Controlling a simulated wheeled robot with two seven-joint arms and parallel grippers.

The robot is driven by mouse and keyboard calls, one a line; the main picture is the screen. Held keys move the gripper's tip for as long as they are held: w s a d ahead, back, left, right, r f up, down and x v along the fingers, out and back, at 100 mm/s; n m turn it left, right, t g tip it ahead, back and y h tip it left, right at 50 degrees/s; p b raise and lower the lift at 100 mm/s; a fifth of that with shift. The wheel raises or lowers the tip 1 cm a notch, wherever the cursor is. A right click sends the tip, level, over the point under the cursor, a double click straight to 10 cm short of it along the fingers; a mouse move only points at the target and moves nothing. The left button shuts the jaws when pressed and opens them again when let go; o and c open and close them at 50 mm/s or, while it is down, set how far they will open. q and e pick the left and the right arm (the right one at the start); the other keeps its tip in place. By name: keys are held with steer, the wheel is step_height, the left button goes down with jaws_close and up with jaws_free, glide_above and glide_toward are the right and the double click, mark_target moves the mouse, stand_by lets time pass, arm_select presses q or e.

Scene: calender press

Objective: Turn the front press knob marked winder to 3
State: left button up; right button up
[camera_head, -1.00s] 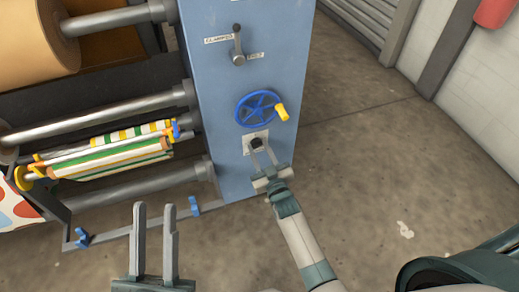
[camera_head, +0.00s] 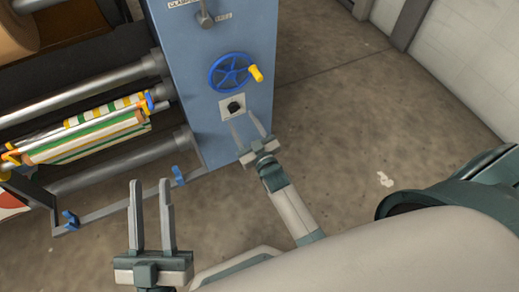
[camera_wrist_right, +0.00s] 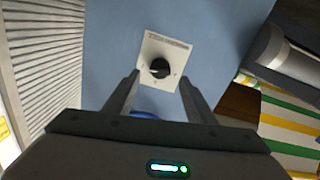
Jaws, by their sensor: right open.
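The black knob (camera_head: 235,106) is on a pale square plate (camera_head: 225,112) low on the blue press panel, below the handwheel. In the right wrist view the knob (camera_wrist_right: 159,68) shows whole on its plate (camera_wrist_right: 174,52). The plate has a line of print along its top edge and small marks round the knob, too small to read. I cannot tell which mark the knob points at. My right gripper (camera_head: 240,115) is open and empty, its fingertips just short of the knob and apart from it. My left gripper (camera_head: 151,182) is open and empty, well away from the panel.
A blue handwheel (camera_head: 229,72) with a yellow handle (camera_head: 255,73) sits just above the knob. A grey lever (camera_head: 205,18) is higher on the panel. Rollers and striped material (camera_head: 90,138) lie left. The concrete floor (camera_head: 335,130) is clear at right.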

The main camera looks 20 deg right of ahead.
arm_select(q)
steer(key=w+f+g+y+p, duration=0.1)
steer(key=w+f+g, duration=0.2)
steer(key=f, duration=0.3)
steer(key=shift+w+a+g+p, duration=0.15)
steer(key=shift+g+p, duration=0.2)
steer(key=shift+g, duration=0.05)
arm_select(e)
steer(key=s, duration=1.2)
steer(key=shift+s+d, duration=0.25)
steer(key=shift+s, duration=0.15)
